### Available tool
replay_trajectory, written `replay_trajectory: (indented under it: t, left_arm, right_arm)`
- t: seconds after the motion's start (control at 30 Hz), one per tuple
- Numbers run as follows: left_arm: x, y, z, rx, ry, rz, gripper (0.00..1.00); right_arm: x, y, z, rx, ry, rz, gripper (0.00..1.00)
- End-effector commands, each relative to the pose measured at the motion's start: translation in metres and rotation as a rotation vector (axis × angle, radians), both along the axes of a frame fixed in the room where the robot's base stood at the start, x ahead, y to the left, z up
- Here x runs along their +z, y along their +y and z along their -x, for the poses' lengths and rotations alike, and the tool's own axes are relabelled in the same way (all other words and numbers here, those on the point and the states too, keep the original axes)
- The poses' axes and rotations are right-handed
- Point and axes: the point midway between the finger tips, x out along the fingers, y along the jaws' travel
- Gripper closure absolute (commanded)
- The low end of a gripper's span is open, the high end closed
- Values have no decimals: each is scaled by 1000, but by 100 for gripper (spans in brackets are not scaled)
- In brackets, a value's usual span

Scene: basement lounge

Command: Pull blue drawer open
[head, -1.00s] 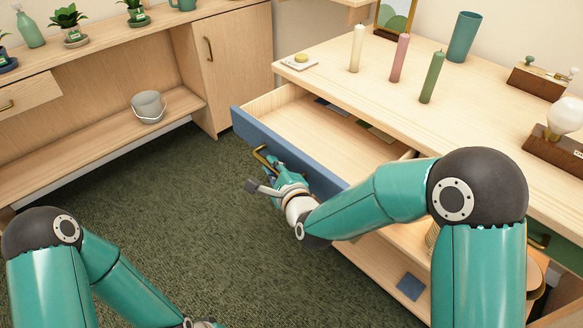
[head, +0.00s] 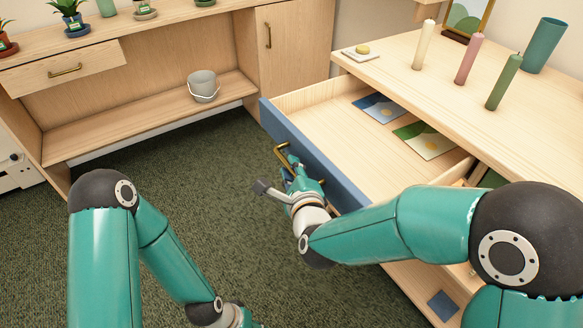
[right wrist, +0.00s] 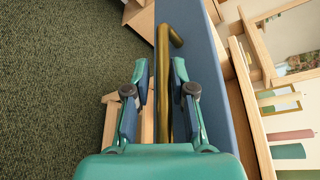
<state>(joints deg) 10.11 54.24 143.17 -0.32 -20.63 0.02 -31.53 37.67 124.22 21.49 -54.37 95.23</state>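The blue drawer (head: 275,124) under the right-hand table stands well open. Its pale wooden inside shows, with a blue card (head: 379,107) and a green card (head: 425,140) lying in it. A brass handle (head: 282,155) is on its blue front. My right gripper (head: 290,172) is at this handle. In the right wrist view, the handle (right wrist: 164,85) runs between the two spread fingers (right wrist: 160,75), and a gap shows beside it. My left gripper (head: 240,318) is low at the bottom edge, its fingers mostly cut off, away from the drawer.
Candles (head: 467,60), a teal cup (head: 544,45) and a small dish (head: 361,53) stand on the tabletop. A wooden cabinet (head: 290,45) and low shelf with a grey bucket (head: 203,86) stand at the back left. Green carpet (head: 215,160) left of the drawer is clear.

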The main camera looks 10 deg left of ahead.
Motion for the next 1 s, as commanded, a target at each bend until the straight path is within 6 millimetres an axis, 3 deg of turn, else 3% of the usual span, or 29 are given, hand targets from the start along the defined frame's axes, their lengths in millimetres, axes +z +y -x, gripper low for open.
replay_trajectory:
  t: [0.07,0.47,0.67,1.0]
  left_arm:
    - [0,0,0,0,0,0,60]
    - [1,0,0,0,0,0,60]
    - [1,0,0,0,0,0,60]
    - [1,0,0,0,0,0,60]
  right_arm:
    - [0,0,0,-1,-1,0,61]
    - [4,-1,4,-1,-7,-4,61]
    - [10,-9,29,1,-7,-4,61]
    - [23,-30,90,0,-6,-3,61]
